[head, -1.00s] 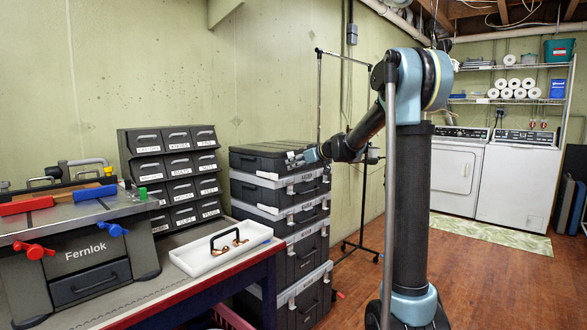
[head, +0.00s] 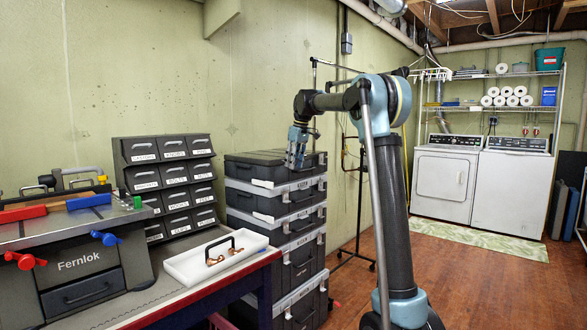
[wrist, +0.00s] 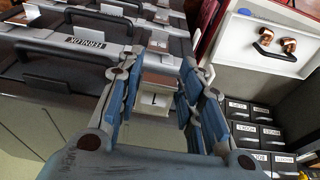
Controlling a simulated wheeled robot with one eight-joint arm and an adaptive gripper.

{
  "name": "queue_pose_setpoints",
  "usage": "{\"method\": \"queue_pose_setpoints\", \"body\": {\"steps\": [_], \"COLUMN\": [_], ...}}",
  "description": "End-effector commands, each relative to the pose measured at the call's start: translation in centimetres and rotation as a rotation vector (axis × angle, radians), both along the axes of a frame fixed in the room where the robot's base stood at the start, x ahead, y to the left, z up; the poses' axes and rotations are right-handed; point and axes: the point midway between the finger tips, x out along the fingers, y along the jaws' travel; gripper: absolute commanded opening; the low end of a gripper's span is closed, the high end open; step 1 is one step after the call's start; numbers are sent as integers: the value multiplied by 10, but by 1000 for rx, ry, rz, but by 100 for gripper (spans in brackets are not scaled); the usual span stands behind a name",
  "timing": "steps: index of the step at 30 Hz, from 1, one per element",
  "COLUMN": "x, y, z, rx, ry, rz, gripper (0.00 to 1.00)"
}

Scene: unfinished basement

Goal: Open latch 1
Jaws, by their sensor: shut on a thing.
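A stack of dark grey cases with light grey rims (head: 272,228) stands in the middle of the head view. My gripper (head: 295,165) points down at the front of the top case (head: 252,165). In the wrist view my gripper (wrist: 161,64) has its two blue-padded fingers on either side of a light grey latch (wrist: 159,60). A white label reading 1 (wrist: 155,99) shows just below it, between the fingers. The fingers are shut on this latch. In the head view my gripper hides the latch. Whether the latch is raised I cannot tell.
A workbench at left holds a white tray (head: 187,268) with a black handle and copper fittings. Behind it stands a rack of labelled drawers (head: 145,178). A grey Fernlok tool (head: 75,280) is at far left. Floor (head: 480,290) at right is clear.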

Motion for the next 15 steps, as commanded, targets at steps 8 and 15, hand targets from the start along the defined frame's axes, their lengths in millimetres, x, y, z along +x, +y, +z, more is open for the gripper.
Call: {"method": "queue_pose_setpoints", "body": {"steps": [8,15], "x": [6,9], "y": [3,6], "z": [11,19], "rx": [-180,-313], "ry": [133,236], "rz": [-1,-2], "gripper": [10,10]}}
